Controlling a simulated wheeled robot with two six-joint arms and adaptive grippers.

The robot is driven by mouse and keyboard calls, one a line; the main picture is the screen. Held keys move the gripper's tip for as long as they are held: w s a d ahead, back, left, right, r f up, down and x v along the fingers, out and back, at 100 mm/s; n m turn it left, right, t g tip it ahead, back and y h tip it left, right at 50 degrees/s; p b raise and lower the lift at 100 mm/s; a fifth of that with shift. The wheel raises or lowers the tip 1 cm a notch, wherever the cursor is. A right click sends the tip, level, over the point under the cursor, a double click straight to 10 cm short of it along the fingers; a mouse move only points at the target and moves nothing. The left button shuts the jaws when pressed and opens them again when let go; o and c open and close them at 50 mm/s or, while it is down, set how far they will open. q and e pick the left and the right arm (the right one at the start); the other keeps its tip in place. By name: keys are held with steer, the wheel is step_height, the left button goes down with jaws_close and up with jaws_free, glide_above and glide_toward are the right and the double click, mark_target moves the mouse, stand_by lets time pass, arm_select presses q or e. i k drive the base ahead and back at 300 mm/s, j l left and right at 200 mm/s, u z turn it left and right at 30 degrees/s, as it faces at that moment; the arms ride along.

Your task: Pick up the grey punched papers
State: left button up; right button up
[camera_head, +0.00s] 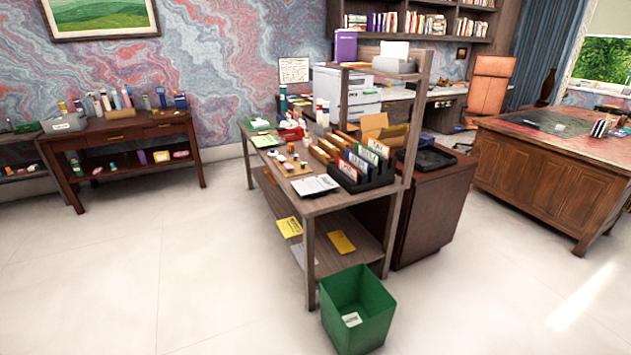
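A pale grey-white stack of papers (315,185) lies flat at the near edge of the wooden shelf table's top (345,202), in front of the black file holder (365,180). It is too small to tell whether it has punched holes. Another greyish sheet (302,256) lies on the table's lower shelf, partly hidden behind a leg. I cannot tell which of the two is the grey punched papers. Neither of my grippers shows in the head view.
A green bin (357,312) stands at the table's near right corner. Yellow packets (289,227) lie on the lower shelf. A dark cabinet (435,205) adjoins the right side. The floor to the left is clear.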

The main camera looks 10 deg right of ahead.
mark_target(322, 183)
steer(key=i+j+z, duration=0.1)
steer(key=i+j, duration=0.2)
steer(key=i+j+z, duration=0.15)
steer(key=i+j, duration=0.25)
steer(key=i+j+z, duration=0.1)
steer(key=i+j, duration=0.3)
steer(key=i+j+z, duration=0.15)
steer(key=i+j, duration=0.15)
steer(key=i+j+z, duration=0.1)
steer(key=i+j, duration=0.25)
steer(key=j, duration=0.2)
steer(key=i+j+z, duration=0.15)
steer(key=j, duration=0.35)
steer(key=i, duration=0.1)
